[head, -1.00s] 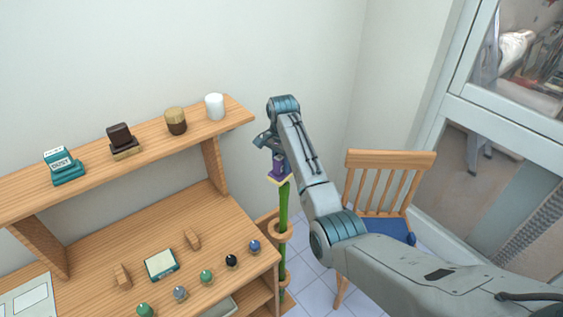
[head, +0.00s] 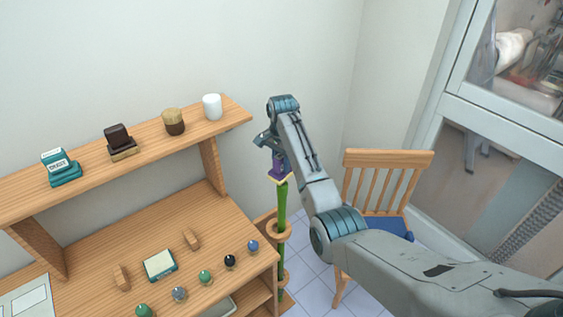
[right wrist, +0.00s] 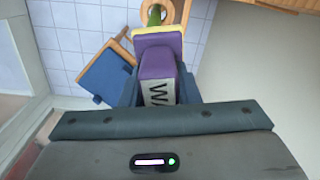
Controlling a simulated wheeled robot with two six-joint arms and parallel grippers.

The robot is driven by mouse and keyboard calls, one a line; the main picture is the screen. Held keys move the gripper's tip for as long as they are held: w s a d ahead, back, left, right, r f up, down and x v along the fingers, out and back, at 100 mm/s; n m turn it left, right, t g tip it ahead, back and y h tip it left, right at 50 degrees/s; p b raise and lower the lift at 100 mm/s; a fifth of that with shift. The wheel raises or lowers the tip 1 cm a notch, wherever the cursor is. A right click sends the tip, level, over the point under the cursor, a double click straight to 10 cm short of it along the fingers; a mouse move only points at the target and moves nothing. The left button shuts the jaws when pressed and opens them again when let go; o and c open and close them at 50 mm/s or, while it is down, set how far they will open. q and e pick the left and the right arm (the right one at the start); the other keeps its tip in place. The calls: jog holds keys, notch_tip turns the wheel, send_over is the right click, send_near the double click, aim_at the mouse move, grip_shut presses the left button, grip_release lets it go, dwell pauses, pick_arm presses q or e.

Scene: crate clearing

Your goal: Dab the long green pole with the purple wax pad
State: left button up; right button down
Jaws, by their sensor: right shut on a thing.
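The purple wax pad (head: 279,168) has a pale yellow base and is held in my right gripper (head: 272,150). In the right wrist view the pad (right wrist: 156,62) shows part of its lettering, and my right gripper (right wrist: 158,90) is shut on it. The long green pole (head: 282,207) stands upright in wooden rings beside the desk. Its top end is right at the pad's yellow underside; whether they touch I cannot tell. In the right wrist view a bit of the pole (right wrist: 154,14) shows just past the pad. My left gripper is not in view.
A wooden ring holder (head: 279,231) surrounds the pole at the desk's right side. A wooden chair (head: 388,160) with a blue seat stands to the right. The shelf (head: 90,162) carries a teal pad, a dark brown pad, a brush-like block and a white cylinder. Several knobs line the desk front.

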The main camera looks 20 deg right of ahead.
jog(key=shift+s+a, duration=0.65)
jog(key=shift+a, duration=0.3)
jog(key=shift+d+f, duration=0.1)
jog(key=shift+w+d+f, duration=0.1)
jog(key=shift+w+d, duration=0.6)
jog(key=shift+d, duration=0.3)
jog(key=shift+s+a, duration=0.1)
jog(key=shift+a, duration=0.05)
jog(key=shift+s+a, duration=0.65)
jog(key=shift+a, duration=0.3)
jog(key=shift+s+a, duration=0.1)
jog(key=shift+s, duration=0.05)
